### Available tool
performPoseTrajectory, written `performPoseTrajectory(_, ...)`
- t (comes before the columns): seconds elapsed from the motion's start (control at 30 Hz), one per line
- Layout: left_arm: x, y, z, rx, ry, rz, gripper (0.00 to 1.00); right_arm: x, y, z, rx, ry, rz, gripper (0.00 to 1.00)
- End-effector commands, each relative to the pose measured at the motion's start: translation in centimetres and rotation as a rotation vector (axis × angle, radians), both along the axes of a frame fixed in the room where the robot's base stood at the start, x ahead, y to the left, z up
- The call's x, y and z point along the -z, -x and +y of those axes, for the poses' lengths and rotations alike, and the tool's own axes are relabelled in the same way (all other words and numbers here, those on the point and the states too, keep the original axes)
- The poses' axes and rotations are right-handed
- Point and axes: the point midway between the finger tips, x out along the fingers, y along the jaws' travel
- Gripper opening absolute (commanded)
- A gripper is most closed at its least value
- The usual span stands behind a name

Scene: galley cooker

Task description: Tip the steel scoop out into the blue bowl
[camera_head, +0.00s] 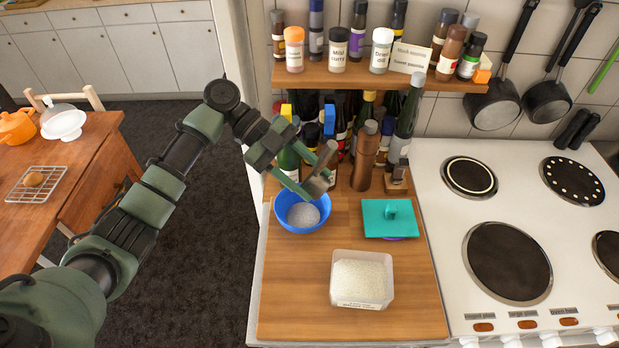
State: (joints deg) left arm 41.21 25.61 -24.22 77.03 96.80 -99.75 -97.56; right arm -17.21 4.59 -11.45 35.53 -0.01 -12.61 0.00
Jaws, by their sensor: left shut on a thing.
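My left arm comes in from the left, and its gripper (313,182) is above the back right part of the blue bowl (282,222). The gripper is shut on the steel scoop (318,184), a small grey piece of which shows at the fingers. The scoop is tilted, and I cannot tell whether anything is in it. The bowl stands upright on the wooden worktop with a pale grey, grainy heap (303,215) inside. My right gripper is not in view.
A clear tub of white grains (362,279) stands at the front of the worktop (290,290). A teal lidded box (390,218) is right of the bowl. Bottles (366,155) crowd behind, under a spice shelf (375,78). A white cooker (440,230) is at the right.

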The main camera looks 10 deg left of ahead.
Motion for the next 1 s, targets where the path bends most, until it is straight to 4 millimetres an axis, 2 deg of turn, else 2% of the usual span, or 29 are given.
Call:
performPoseTrajectory(0.17, 0.2, 0.0, 0.1, -0.001, 0.025, 0.007, 0.04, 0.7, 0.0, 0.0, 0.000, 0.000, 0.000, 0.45)
performPoseTrajectory(0.67, 0.1, 0.0, 0.1, 0.000, 0.035, 0.009, 0.04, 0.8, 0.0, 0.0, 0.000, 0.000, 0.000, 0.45)
performPoseTrajectory(1.0, 0.3, -0.1, 0.2, 0.000, 0.075, 0.022, 0.04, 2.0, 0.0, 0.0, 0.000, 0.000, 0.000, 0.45)
